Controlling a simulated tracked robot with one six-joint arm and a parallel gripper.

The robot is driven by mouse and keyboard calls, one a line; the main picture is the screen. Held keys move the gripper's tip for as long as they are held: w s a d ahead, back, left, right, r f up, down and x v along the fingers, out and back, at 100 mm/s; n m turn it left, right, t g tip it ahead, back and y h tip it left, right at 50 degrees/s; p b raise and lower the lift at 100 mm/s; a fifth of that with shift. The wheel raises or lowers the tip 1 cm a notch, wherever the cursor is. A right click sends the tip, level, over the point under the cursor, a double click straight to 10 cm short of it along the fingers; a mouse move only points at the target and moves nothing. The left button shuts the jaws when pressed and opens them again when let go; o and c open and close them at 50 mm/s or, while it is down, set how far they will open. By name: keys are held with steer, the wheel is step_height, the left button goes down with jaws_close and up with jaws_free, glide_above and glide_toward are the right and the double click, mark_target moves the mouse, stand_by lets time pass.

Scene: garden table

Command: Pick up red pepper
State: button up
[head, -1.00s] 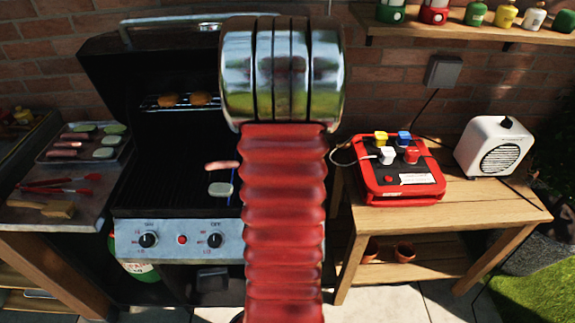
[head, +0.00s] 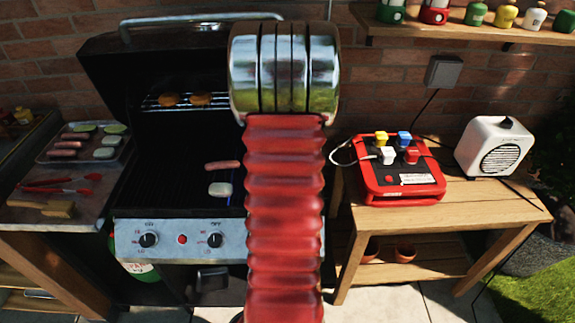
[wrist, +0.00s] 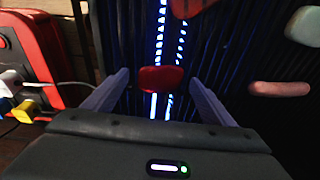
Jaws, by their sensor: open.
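A small red piece, which looks like the red pepper (wrist: 161,79), lies on the dark grill grate (wrist: 240,115) in the wrist view. My gripper (wrist: 158,77) is open, with one pale finger on each side of the pepper and a gap on both sides. Whether the fingertips are down at its height I cannot tell. A second red piece (wrist: 190,7) is cut off at the top edge. In the head view my own red arm covers the gripper and the pepper.
A sausage (head: 222,165) and a pale slice (head: 220,189) lie on the grate. The raised grill lid (head: 110,70) stands behind. A red box (head: 398,180) with coloured plugs and a white speaker (head: 493,147) are on the wooden table at right.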

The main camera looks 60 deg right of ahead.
stand_by(0.4)
steer(key=c, duration=1.1)
steer(key=shift+r, duration=0.1)
steer(key=shift+a+r, duration=0.15)
steer(key=shift+r, duration=0.25)
step_height(320, 180, up, 6)
steer(key=shift+r, duration=0.1)
steer(key=s+a, duration=0.3)
steer(key=a, duration=0.2)
steer(key=s+a, duration=0.3)
steer(key=a, duration=0.3)
steer(key=s+a, duration=0.3)
steer(key=a, duration=0.3)
steer(key=shift+a, duration=0.25)
